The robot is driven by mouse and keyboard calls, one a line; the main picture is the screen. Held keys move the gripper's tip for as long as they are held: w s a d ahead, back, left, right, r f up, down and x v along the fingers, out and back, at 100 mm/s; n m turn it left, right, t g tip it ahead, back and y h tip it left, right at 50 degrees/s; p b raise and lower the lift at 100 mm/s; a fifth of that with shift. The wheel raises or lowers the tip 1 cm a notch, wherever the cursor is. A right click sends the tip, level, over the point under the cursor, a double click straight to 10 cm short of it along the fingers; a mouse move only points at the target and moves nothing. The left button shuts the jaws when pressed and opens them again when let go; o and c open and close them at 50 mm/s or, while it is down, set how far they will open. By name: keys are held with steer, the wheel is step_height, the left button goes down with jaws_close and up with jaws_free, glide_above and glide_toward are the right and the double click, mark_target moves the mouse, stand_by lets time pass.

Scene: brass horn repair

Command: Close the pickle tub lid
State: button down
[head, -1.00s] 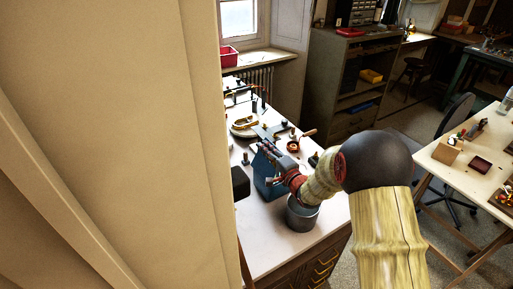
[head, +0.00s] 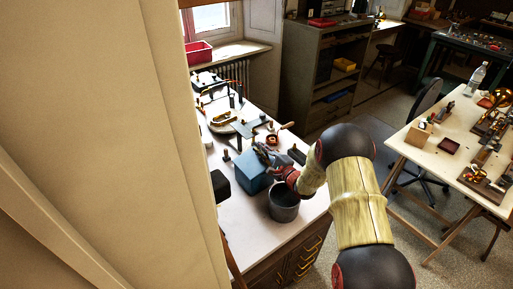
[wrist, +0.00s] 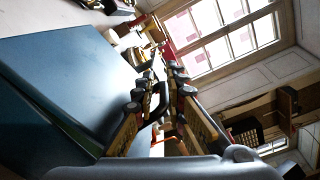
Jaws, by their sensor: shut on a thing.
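The pickle tub (head: 250,176) is a blue box on the white bench in the head view. Its blue surface (wrist: 70,75) fills the left of the wrist view, with a dark seam running across it; how far open the lid stands cannot be told. My gripper (head: 264,156) is at the tub's upper right edge. In the wrist view my gripper (wrist: 158,103) is shut on a small dark part beside the blue surface, apparently of the lid. The fingers hide most of that part.
A grey bucket (head: 284,204) stands just right of the tub, under my arm. A black block (head: 220,185) is at left. A beige wall edge (head: 120,150) blocks the left side.

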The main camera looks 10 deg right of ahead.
steer(key=shift+w+d+r, duration=0.2)
steer(key=shift+w+d, duration=0.15)
steer(key=shift+d, duration=0.3)
steer(key=c, duration=2)
jaws_free()
steer(key=shift+d+f, duration=0.1)
steer(key=shift+d, duration=0.05)
steer(key=shift+o, duration=0.2)
steer(key=shift+s+f, duration=0.1)
steer(key=shift+f, duration=0.05)
steer(key=shift+s+d, duration=0.1)
steer(key=shift+s, duration=0.15)
steer(key=v, duration=1.1)
steer(key=shift+s+f, duration=0.25)
steer(key=shift+s, duration=0.05)
steer(key=shift+a, duration=0.2)
